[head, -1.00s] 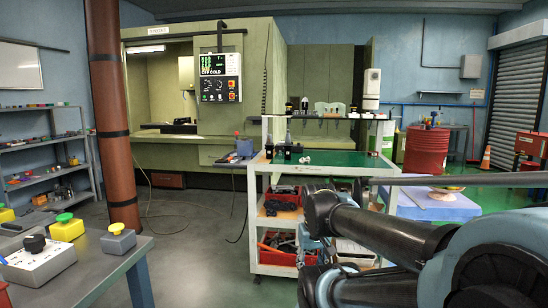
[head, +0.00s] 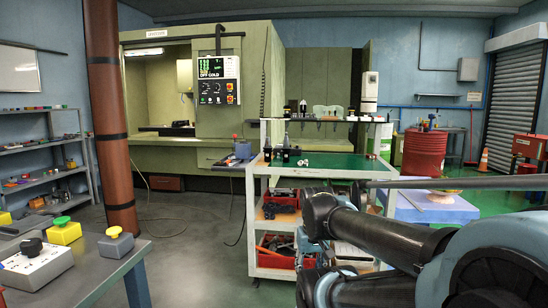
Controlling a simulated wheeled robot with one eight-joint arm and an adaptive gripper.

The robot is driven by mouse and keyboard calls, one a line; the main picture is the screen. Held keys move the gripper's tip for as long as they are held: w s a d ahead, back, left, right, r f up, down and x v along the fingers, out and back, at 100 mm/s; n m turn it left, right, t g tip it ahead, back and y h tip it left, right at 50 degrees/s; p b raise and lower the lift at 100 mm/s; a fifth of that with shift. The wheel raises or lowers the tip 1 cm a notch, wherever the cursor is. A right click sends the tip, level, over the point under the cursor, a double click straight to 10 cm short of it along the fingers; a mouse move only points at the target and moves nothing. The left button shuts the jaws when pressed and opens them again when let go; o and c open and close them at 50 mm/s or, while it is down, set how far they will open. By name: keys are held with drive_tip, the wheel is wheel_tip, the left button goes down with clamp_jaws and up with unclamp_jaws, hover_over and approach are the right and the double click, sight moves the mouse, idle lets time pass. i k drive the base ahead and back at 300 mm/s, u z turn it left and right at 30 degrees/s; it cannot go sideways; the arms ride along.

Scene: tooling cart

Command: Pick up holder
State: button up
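Tool holders are on the white tooling cart (head: 252,208). Two dark upright holders, a left one (head: 267,151) and a taller one (head: 286,148), stand at the left of its green top (head: 345,166). A small silvery piece (head: 303,162) lies beside them. More holder-like pieces (head: 303,106) sit along the raised rack at the back of the cart. Which one is the task's holder I cannot tell. My arm reaches in from the right in front of the cart's lower right side; my gripper is not visible.
A table with a control box (head: 36,262) and push-button boxes stands at front left, near a brown pillar (head: 108,120). A blue table (head: 434,208) is right of the cart, with a red barrel (head: 424,152) behind. The floor left of the cart is clear.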

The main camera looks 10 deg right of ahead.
sight(267, 149)
drive_tip(key=k, duration=0.5)
drive_tip(key=u, duration=0.2)
drive_tip(key=i, duration=1.3)
drive_tip(key=z, duration=0.9)
drive_tip(key=i, duration=0.4)
drive_tip(key=z, duration=0.25)
